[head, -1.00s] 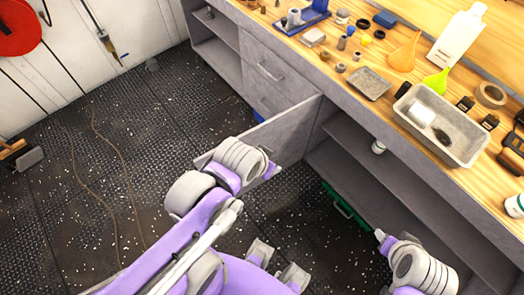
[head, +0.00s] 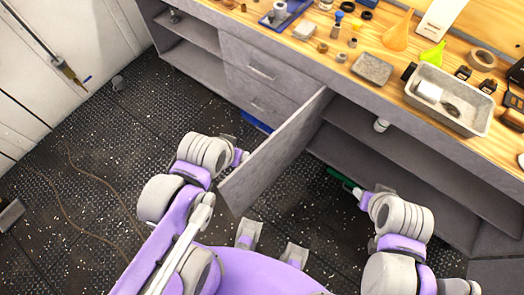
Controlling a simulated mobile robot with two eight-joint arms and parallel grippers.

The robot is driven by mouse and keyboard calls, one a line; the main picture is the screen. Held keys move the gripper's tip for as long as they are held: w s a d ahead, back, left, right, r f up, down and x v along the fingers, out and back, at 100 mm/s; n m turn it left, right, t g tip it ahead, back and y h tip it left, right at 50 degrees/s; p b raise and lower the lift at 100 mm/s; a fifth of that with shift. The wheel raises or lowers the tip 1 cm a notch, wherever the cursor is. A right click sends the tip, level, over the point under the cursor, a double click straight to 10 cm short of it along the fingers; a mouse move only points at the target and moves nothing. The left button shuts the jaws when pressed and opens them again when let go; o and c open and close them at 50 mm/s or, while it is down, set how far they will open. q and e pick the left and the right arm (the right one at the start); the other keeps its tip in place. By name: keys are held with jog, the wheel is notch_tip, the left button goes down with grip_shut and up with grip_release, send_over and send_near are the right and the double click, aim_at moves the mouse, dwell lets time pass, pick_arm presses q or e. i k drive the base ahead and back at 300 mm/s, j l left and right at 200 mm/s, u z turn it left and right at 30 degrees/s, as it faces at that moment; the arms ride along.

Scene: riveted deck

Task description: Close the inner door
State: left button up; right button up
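The inner door (head: 272,155) is a grey panel on the bench front, hinged beside the drawers. It stands open, jutting out into the room, with the open shelf compartment (head: 400,170) to its right. My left gripper (head: 240,156) is at the left side of the door, close to its face; whether it touches is unclear. Its fingers are mostly hidden, so I cannot tell if it is open. My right gripper (head: 362,194) is low in front of the open compartment, right of the door and apart from it. Its fingers are too small and hidden to judge.
A green object (head: 342,178) lies low near my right gripper, partly hidden. The wooden benchtop (head: 345,75) above carries a grey tray (head: 484,120) and several small items. Dark floor (head: 110,150) is open at left.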

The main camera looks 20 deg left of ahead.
aim_at(254, 174)
jog(key=j, duration=2.25)
jog(key=j+z, duration=0.3)
jog(key=z, duration=0.2)
jog(key=j+z, duration=0.3)
jog(key=z, duration=0.75)
